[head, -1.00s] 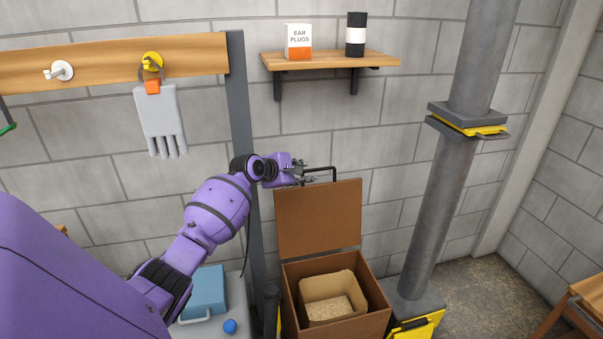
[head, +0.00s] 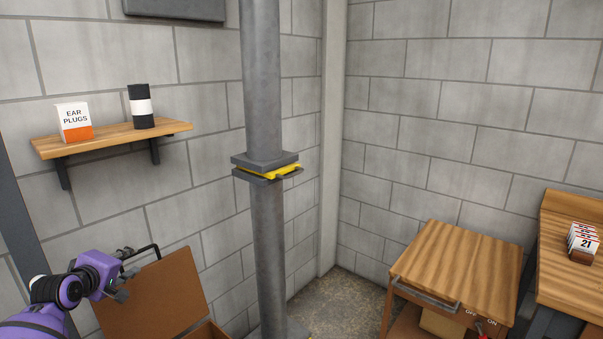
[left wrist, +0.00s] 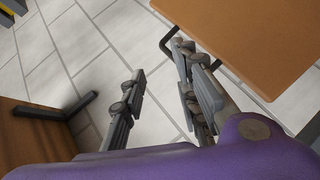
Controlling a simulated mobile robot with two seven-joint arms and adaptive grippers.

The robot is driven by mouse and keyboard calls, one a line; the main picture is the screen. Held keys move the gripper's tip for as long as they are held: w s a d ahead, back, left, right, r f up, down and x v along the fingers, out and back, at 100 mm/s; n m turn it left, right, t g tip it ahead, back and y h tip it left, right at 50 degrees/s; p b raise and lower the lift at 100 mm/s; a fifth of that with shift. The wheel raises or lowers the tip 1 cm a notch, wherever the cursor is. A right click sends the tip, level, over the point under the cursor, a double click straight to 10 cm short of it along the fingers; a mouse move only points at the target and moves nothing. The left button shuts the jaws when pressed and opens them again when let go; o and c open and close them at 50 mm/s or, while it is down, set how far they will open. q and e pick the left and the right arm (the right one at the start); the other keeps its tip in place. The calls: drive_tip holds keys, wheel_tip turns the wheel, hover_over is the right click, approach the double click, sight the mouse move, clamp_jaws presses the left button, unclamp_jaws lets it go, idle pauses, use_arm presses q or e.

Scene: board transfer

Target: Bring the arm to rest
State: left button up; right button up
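My left gripper (head: 121,276) is at the lower left of the head view, beside the dark handle (head: 146,249) on the raised brown lid (head: 152,292) of a box. In the left wrist view the gripper's (left wrist: 158,82) two fingers are apart, with only wall between them. The lid (left wrist: 255,38) and its handle (left wrist: 165,42) show there at the upper right, near the right finger. I cannot tell whether that finger touches the handle. My right gripper is in neither view.
A wall shelf (head: 105,137) holds an ear plugs box (head: 74,122) and a black-and-white cylinder (head: 141,106). A grey pillar (head: 265,90) with a yellow-edged collar stands right of the lid. A wooden-topped cart (head: 455,262) and a bench (head: 570,240) are at the right.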

use_arm(q)
drive_tip(key=s+d+f+m+g+p, duration=0.1)
drive_tip(key=s+d+f+m+p, duration=0.1)
drive_tip(key=s+d+f+m, duration=1.3)
drive_tip(key=s+d+f+g, duration=0.1)
drive_tip(key=s+d+f, duration=0.3)
drive_tip(key=s, duration=0.8)
drive_tip(key=s+d+f+g+h+p, duration=0.1)
drive_tip(key=s+d+f, duration=0.3)
drive_tip(key=s, duration=0.9)
drive_tip(key=s+d+f+g+p, duration=0.1)
drive_tip(key=s+d+f+g, duration=0.1)
drive_tip(key=s+d+f, duration=0.2)
drive_tip(key=s+d, duration=0.3)
drive_tip(key=s, duration=0.5)
drive_tip(key=shift+s, duration=0.15)
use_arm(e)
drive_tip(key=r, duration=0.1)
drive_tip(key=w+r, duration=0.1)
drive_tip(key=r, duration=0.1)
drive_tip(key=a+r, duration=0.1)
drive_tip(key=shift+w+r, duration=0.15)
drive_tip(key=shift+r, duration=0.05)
use_arm(q)
drive_tip(key=shift+f, duration=0.1)
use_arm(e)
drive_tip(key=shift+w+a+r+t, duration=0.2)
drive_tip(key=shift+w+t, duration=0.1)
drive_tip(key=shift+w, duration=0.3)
